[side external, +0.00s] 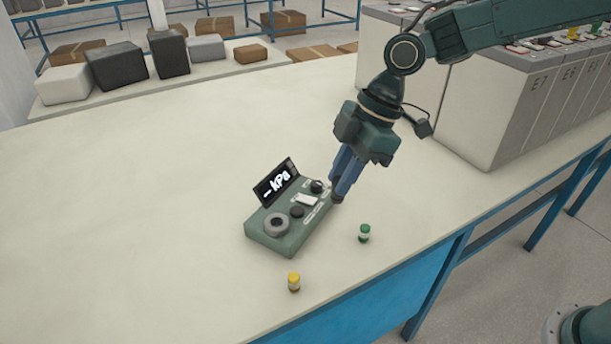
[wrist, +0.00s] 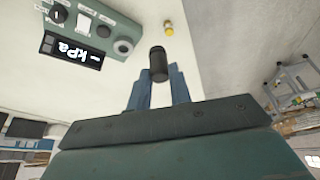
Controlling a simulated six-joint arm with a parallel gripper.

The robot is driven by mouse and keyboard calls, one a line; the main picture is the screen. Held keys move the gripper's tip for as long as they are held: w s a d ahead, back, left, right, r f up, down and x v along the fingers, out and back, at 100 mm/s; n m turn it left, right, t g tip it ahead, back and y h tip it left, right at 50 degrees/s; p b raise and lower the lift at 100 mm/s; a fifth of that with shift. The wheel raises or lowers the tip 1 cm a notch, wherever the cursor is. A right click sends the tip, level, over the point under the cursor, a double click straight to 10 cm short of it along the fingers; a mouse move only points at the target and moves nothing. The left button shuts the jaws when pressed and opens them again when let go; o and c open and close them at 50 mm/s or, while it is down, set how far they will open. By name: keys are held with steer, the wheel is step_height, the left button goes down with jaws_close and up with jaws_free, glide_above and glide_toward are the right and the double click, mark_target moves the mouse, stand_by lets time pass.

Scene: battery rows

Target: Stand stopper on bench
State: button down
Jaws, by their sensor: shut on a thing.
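The stopper is a dark, nearly black cylinder (wrist: 158,66) between the blue fingertips of my gripper (wrist: 158,78) in the wrist view. My gripper is shut on it, and its far end sticks out past the fingertips. In the side external view my gripper (side external: 339,187) points down beside the right end of the green pressure device, and a dark tip shows at its fingers. The bench (side external: 150,180) is pale and lies below. I cannot tell whether the stopper touches the bench.
The green device (side external: 284,243) has a tilted screen reading "– kPa" (side external: 276,183), knobs and a round grey port (side external: 277,224). A green-capped vial (side external: 364,233) and a yellow-capped vial (side external: 294,282) stand in front. Grey cabinets (side external: 495,110) stand at the right. The bench's left side is clear.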

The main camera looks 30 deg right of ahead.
step_height(320, 180, down, 20)
stand_by(1.1)
steer(key=shift+f, duration=0.1)
steer(key=c, duration=1.3)
jaws_free()
steer(key=v, duration=1.2)
steer(key=shift+r, duration=0.2)
